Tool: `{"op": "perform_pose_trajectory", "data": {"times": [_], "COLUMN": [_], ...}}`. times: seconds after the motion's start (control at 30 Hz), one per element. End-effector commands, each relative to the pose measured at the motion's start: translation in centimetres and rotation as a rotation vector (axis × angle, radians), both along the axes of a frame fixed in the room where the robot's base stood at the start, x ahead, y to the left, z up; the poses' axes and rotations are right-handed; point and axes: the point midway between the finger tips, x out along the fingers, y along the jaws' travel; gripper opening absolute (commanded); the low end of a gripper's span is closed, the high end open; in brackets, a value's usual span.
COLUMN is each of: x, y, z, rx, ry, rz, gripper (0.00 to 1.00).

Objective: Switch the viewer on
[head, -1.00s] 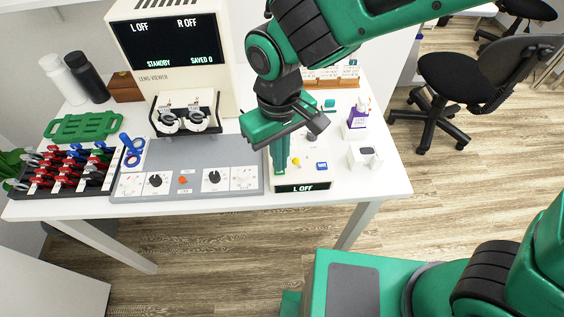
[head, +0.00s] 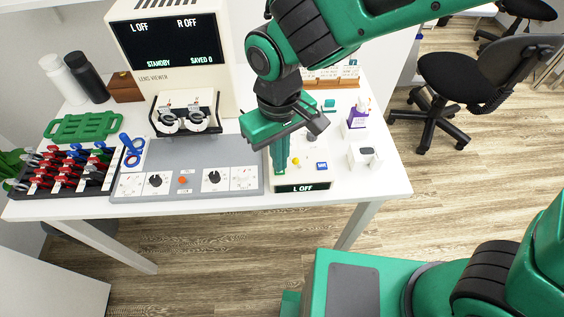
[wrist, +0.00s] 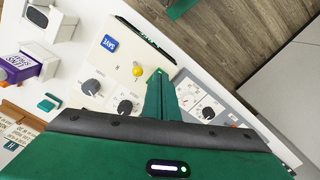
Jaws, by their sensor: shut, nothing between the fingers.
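The lens viewer (head: 178,85) stands at the back of the table. Its screen (head: 170,40) reads L OFF, R OFF, STANDBY and SAVED 0. The box carries a yellow ball-ended lever (head: 295,161), a blue SAVE button (head: 321,166) and dark knobs (wrist: 91,87). My gripper (head: 281,171) is shut and empty, pointing down over the box's left side. In the wrist view, my fingertips (wrist: 160,76) appear close beside the yellow lever (wrist: 138,71); whether they touch it is unclear.
A grey panel (head: 195,155) with dials and an orange button (head: 183,180) lies left of the box. A rack (head: 62,169) of red, blue and black-handled pieces and a green tray (head: 84,127) are farther left. A purple-labelled bottle (head: 357,118) and small white device (head: 365,157) stand right.

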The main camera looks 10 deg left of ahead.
Motion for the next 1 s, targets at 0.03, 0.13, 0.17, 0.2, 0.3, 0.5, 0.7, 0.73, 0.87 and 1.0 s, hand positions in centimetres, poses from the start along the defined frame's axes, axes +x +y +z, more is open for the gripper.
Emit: {"op": "perform_pose_trajectory", "data": {"times": [0.03, 0.13, 0.17, 0.2, 0.3, 0.5, 0.7, 0.73, 0.87, 1.0], "x": [0.0, 0.0, 0.0, 0.0, 0.0, 0.0, 0.0, 0.0, 0.0, 0.0], "y": [0.0, 0.0, 0.0, 0.0, 0.0, 0.0, 0.0, 0.0, 0.0, 0.0], "z": [-0.1, -0.2, -0.3, -0.3, -0.4, -0.7, -0.9, -1.0, -1.2, -1.3], "rx": [-0.001, -0.001, -0.001, -0.001, -0.001, 0.000, 0.000, 0.000, 0.000, 0.000], "ry": [0.001, 0.001, 0.001, 0.001, 0.001, 0.000, 0.000, 0.000, 0.000, 0.000], "rz": [0.000, 0.000, 0.000, 0.000, 0.000, 0.000, 0.000, 0.000, 0.000, 0.000], "gripper": [0.00, 0.00, 0.00, 0.00, 0.00, 0.00, 0.00, 0.00, 0.00, 0.00]}}
